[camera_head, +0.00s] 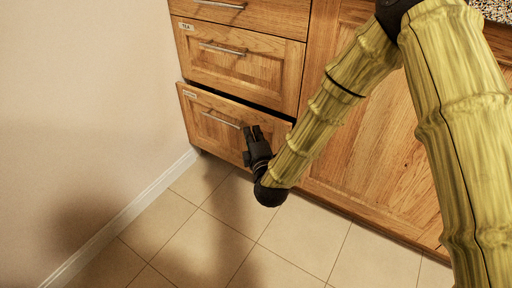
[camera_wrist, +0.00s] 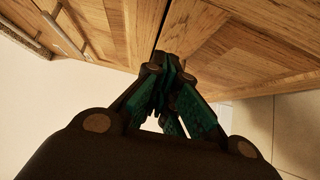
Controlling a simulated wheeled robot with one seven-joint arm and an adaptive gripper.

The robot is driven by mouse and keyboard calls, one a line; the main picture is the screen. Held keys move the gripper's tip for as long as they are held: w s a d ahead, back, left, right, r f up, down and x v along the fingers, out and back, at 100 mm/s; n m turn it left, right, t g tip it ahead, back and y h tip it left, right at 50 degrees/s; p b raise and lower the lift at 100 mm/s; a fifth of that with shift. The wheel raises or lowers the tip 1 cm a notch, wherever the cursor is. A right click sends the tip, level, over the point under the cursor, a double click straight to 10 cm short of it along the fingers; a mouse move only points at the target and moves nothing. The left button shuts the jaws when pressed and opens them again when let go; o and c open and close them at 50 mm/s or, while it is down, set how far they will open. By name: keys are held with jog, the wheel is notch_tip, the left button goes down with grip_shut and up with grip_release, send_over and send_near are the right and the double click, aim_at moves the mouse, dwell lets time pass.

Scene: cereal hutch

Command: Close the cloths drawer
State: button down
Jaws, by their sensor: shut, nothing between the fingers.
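The bottom drawer (camera_head: 208,110) of the wooden cabinet stands slightly open, with a dark gap along its top edge. It has a bar handle (camera_head: 221,119) and a small label (camera_head: 189,94) at its upper left, too small to read surely. My gripper (camera_head: 252,131) is shut and empty, in front of the drawer's right part, right of the handle. In the wrist view the closed fingertips (camera_wrist: 167,62) are close to the wood; I cannot tell whether they touch it.
Above is a closed drawer labelled TEA (camera_head: 187,27) with its own handle (camera_head: 222,48). A cabinet door (camera_head: 375,150) is to the right. A plain wall (camera_head: 80,90) with white baseboard (camera_head: 120,220) bounds the left. The tiled floor (camera_head: 215,225) in front is clear.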

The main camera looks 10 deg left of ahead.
aim_at(255, 114)
jog(key=shift+w+d+b, duration=0.25)
jog(key=shift+w+b, duration=0.35)
jog(key=shift+w, duration=0.6)
jog(key=shift+w+d+b, duration=0.2)
jog(key=shift+w+b, duration=0.35)
jog(key=shift+w, duration=0.6)
